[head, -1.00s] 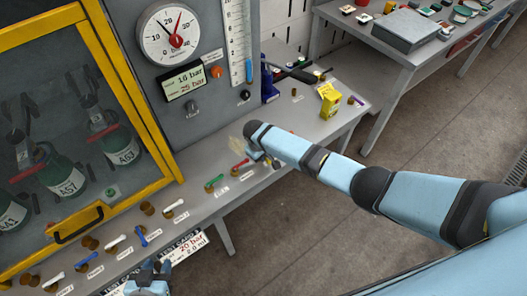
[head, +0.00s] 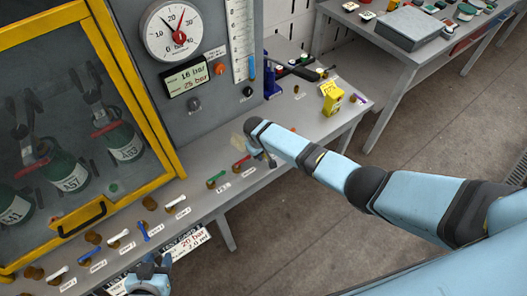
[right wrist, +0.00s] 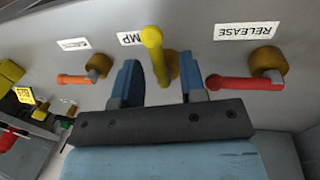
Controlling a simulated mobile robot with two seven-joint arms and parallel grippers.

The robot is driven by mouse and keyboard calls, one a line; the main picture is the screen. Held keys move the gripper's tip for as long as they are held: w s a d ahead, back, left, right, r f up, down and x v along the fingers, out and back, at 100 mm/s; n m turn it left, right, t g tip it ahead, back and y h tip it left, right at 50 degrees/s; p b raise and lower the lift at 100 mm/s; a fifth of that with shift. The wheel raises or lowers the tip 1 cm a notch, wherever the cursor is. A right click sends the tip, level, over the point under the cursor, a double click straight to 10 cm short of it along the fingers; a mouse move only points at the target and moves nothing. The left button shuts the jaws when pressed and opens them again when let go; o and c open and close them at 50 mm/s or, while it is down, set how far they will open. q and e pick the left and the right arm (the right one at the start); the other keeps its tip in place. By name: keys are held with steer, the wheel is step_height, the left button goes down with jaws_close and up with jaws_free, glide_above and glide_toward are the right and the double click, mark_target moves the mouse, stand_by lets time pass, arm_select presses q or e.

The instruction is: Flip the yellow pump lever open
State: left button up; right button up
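The yellow pump lever (right wrist: 154,52) stands out from its brass mount in the right wrist view, under a partly hidden label ending in "MP". My right gripper (right wrist: 158,82) is open, with one blue finger on each side of the lever. A gap shows on both sides, so the fingers do not appear closed on it. In the head view my right gripper (head: 265,158) is at the bench behind my arm, and the yellow lever cannot be made out there. My left gripper (head: 155,265) is at the bottom, in front of the bench edge, seemingly open and empty.
A red lever (right wrist: 243,83) labelled RELEASE is close on the right of the gripper, and an orange lever (right wrist: 75,79) is on the left. A green lever (head: 216,177) and several white and blue ones line the bench. A yellow box (head: 333,101) stands further along.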

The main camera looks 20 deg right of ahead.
arm_select(q)
steer(key=shift+w, duration=0.15)
arm_select(e)
step_height(320, 180, up, 14)
steer(key=a, duration=0.2)
steer(key=shift+s+a+f, duration=0.2)
steer(key=shift+s+a, duration=0.05)
steer(key=shift+s, duration=0.2)
